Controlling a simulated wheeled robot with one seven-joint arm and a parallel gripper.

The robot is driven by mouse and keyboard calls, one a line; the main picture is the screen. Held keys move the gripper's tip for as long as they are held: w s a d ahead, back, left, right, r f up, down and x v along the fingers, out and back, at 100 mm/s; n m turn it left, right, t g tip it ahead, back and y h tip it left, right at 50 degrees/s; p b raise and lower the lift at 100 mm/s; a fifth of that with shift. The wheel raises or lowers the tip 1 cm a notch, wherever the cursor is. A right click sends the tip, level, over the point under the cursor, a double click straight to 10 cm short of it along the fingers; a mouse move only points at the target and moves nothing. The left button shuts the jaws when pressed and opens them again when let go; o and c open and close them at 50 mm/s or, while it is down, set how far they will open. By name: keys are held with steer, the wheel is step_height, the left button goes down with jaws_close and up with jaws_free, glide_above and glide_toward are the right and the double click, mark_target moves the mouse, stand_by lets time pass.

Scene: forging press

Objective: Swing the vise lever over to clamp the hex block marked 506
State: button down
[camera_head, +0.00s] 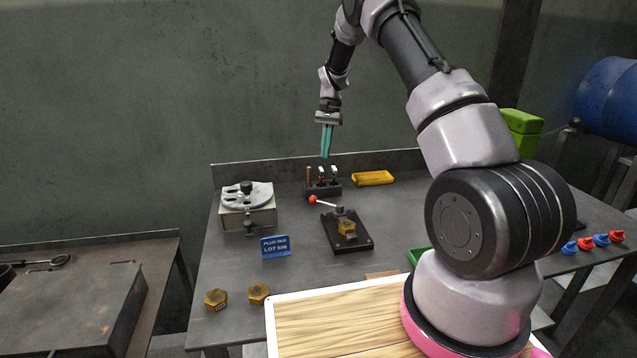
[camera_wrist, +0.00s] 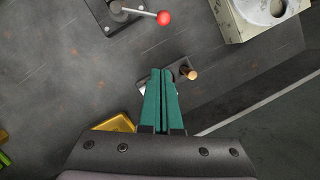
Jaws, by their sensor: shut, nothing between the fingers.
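The vise, with a dark base plate (camera_head: 362,243), stands in the middle of the metal bench. A brass hex block (camera_head: 347,229) sits on it; I cannot read its marking. The vise lever ends in a red knob (camera_head: 312,199) and points left from its pivot behind the block. In the wrist view the red knob (camera_wrist: 163,18) is near the top, with the lever rod to its left. The block is out of that view. My gripper (camera_head: 326,156) is shut and empty, pointing down above the rear of the bench, apart from the lever. Its closed teal fingers also show in the wrist view (camera_wrist: 161,71).
A rack of upright pins (camera_head: 322,191) stands behind the vise, below my gripper. A yellow tray (camera_head: 373,178) is to its right. A dial fixture (camera_head: 247,208) and a blue lot sign (camera_head: 275,247) stand left. Two loose hex blocks (camera_head: 215,299) (camera_head: 258,293) lie front left.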

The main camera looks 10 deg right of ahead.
steer(key=x, duration=1)
steer(key=shift+s+a+f, duration=0.1)
steer(key=shift+s, duration=0.1)
steer(key=shift+s+a, duration=0.7)
steer(key=shift+s, duration=0.35)
steer(key=shift+s+a+f, duration=0.25)
steer(key=shift+s, duration=0.15)
steer(key=shift+a, duration=0.1)
steer(key=shift+s+a+n, duration=0.15)
steer(key=shift+a+n, duration=0.05)
steer(key=shift+n, duration=0.2)
